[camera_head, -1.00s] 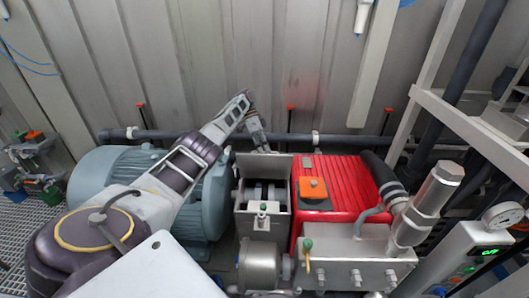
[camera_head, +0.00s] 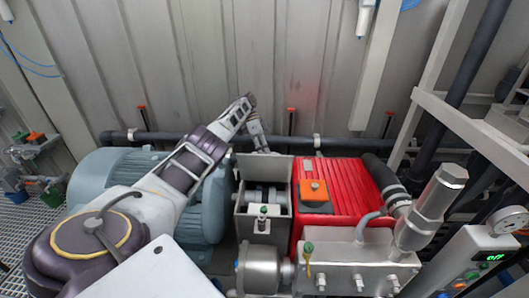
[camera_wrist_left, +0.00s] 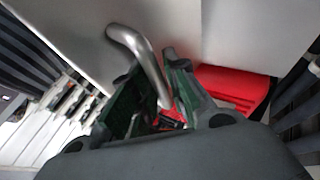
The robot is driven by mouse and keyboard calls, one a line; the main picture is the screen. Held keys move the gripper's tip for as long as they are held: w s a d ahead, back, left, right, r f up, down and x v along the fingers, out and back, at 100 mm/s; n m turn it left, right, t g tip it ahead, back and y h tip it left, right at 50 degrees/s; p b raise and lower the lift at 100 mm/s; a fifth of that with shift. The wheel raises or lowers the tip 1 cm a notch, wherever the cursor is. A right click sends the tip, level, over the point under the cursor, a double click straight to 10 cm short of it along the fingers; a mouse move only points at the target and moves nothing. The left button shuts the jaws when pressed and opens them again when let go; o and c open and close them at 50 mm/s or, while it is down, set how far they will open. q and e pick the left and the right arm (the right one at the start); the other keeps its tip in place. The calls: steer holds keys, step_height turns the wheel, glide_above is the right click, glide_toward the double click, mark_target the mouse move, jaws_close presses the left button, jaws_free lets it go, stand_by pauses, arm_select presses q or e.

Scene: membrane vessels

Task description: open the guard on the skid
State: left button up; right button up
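The guard (camera_head: 277,168) on the skid is a grey plate standing raised at the back of an open-topped grey box, between the blue-grey motor and the red housing. Inside the box, the shaft coupling (camera_head: 265,197) shows. My left gripper (camera_head: 259,147) is behind the raised guard, its fingers mostly hidden by it in the head view. In the left wrist view, a bent metal handle (camera_wrist_left: 132,42) on the grey plate runs between the two fingers (camera_wrist_left: 162,92), which look closed around it. My right gripper is not in view.
The motor (camera_head: 98,178) lies left of the box, under my left arm. The red housing (camera_head: 345,190) with an orange-topped block (camera_head: 313,190) is on the right. A dark pipe (camera_head: 170,135) runs along the wall behind. A metal block with bolts (camera_head: 355,262) stands in front.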

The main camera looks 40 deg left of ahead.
arm_select(q)
steer(key=o, duration=0.3)
steer(key=shift+w+a+f, duration=0.2)
steer(key=shift+s+d+r, duration=0.1)
steer(key=shift+d+r, duration=0.05)
steer(key=shift+r, duration=0.1)
steer(key=shift+r, duration=0.2)
steer(key=shift+r, duration=4.75)
